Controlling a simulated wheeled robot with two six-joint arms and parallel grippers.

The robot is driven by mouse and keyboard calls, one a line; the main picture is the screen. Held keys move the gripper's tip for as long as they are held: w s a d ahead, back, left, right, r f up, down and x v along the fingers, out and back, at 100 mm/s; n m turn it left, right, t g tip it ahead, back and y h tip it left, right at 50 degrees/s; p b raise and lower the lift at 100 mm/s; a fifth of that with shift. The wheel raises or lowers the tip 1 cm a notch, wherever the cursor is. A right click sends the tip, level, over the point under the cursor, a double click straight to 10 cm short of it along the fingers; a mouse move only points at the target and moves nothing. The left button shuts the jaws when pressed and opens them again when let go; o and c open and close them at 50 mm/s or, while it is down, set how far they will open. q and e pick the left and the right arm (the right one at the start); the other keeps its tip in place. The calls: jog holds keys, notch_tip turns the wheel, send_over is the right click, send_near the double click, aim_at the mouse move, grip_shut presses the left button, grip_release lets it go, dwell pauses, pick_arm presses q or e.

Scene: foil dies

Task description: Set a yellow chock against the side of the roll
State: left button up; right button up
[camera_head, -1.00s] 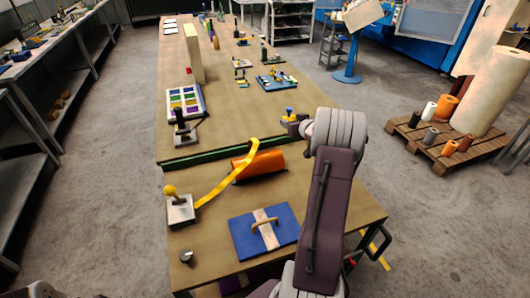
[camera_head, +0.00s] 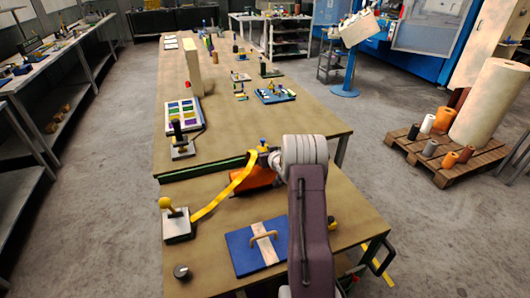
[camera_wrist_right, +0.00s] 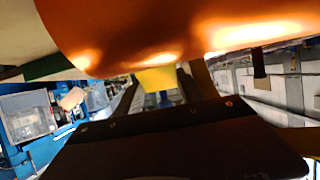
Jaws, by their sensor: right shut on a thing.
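The orange roll (camera_head: 252,178) lies on the near table, with a yellow strip (camera_head: 222,195) curving over it. My right gripper (camera_head: 267,157) is at the roll's far right side, partly hidden by my own arm. It is shut on a yellow chock (camera_wrist_right: 158,78), which shows between the fingers in the right wrist view. A small yellow and blue piece (camera_head: 263,144) shows at the gripper in the head view. The roll (camera_wrist_right: 170,30) fills the top of the wrist view, very close to the chock; I cannot tell whether they touch. My left gripper is out of view.
A yellow-knobbed device (camera_head: 177,225) stands at the table's left, by the strip's end. A blue board with a handle (camera_head: 245,255) lies in front of the roll. A small yellow thing (camera_head: 333,223) shows right of my arm. A dark knob (camera_head: 181,272) sits near left.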

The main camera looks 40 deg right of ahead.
jog(key=shift+s+f+b, duration=0.1)
jog(key=shift+f+b, duration=0.15)
jog(key=shift+b, duration=0.05)
jog(key=shift+f, duration=0.3)
jog(key=o, duration=1.4)
jog(key=shift+s+r+p, duration=0.15)
jog(key=shift+r+p, duration=0.25)
jog(key=shift+r, duration=0.45)
jog(key=v, duration=1.1)
jog(key=shift+s+a+b, duration=0.1)
jog(key=shift+s+b, duration=0.2)
jog(key=shift+b, duration=0.1)
